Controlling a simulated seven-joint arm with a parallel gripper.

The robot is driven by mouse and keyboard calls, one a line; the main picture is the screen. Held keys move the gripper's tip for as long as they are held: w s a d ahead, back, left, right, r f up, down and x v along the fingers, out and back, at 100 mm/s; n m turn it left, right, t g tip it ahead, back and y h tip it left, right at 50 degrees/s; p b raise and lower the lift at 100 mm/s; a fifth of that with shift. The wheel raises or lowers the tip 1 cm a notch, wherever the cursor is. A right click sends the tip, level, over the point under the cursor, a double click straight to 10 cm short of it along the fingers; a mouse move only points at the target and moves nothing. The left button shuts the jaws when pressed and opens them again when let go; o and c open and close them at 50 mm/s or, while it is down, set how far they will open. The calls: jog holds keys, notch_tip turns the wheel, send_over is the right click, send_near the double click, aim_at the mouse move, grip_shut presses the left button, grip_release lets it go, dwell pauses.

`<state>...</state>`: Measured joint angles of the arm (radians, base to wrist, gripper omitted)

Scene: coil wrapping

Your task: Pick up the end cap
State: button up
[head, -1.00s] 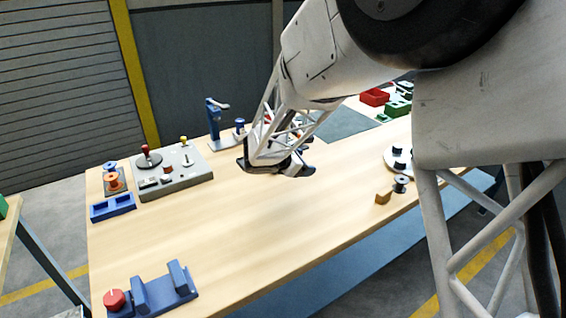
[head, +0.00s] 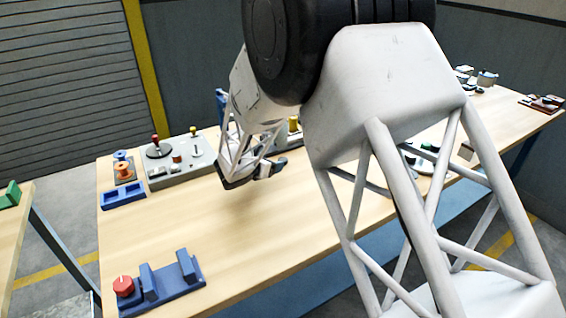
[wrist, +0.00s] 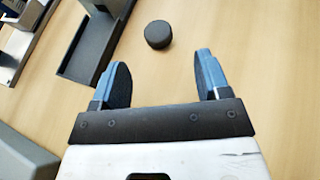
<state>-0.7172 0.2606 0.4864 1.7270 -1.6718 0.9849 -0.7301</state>
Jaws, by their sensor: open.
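A small black round piece, which looks like the end cap (wrist: 158,35), lies flat on the wooden table in the wrist view. It is ahead of my gripper (wrist: 160,64), roughly in line with the gap between the two blue-backed fingers. My gripper is open, with nothing between the fingers, and apart from the cap. In the head view my gripper (head: 252,178) is over the table, to the right of the grey panel. I cannot make out the cap there; my arm and gripper cover part of that area.
A dark open-sided tray (wrist: 82,72) lies left of the cap. On the wooden table (head: 215,240) are a grey panel (head: 180,180) with knobs, a blue bin (head: 124,196), an orange spool (head: 122,170) and a blue fixture (head: 165,295). The table's front middle is clear.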

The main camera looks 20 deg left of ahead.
jog(key=shift+x, duration=1.25)
jog(key=shift+w, duration=0.1)
jog(key=shift+x, duration=2.5)
jog(key=shift+a, duration=0.15)
jog(key=c, duration=1)
